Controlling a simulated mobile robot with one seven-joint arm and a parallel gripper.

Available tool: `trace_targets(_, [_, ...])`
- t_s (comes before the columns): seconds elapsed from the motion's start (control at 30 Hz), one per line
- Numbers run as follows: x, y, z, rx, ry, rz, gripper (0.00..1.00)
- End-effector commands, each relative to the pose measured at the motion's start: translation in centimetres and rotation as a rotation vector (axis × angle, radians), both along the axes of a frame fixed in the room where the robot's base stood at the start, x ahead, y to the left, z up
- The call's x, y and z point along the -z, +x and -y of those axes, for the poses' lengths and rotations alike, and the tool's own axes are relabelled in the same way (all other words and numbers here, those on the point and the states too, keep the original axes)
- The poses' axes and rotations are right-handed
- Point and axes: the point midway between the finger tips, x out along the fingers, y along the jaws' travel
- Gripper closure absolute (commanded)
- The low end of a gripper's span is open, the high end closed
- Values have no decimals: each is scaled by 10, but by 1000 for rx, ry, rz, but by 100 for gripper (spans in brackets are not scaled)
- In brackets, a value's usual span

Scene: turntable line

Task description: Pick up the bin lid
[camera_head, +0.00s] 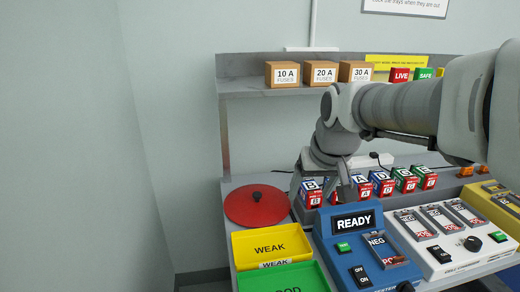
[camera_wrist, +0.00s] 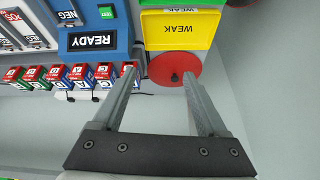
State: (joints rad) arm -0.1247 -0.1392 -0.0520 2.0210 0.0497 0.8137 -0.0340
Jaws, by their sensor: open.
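The bin lid (camera_head: 248,211) is a round red disc with a small black knob. It lies flat on the grey bench at the left, behind the yellow tray. In the wrist view the lid (camera_wrist: 164,67) shows beyond my fingertips, and the right finger overlaps part of it. My gripper (camera_wrist: 158,73) is open with nothing between its fingers. In the head view my gripper (camera_head: 321,188) points down, to the right of the lid and apart from it.
The yellow WEAK tray (camera_head: 236,253) and a green tray (camera_head: 310,275) stand in front of the lid. A blue READY tester (camera_head: 330,240) stands at right. Several lettered batteries (camera_head: 382,184) line up behind it. A shelf (camera_head: 240,88) with fuse boxes (camera_head: 283,73) runs above.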

Motion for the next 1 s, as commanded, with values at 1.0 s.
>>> trace_targets(1.0, [60,219,-96,-122,-48,-49,24])
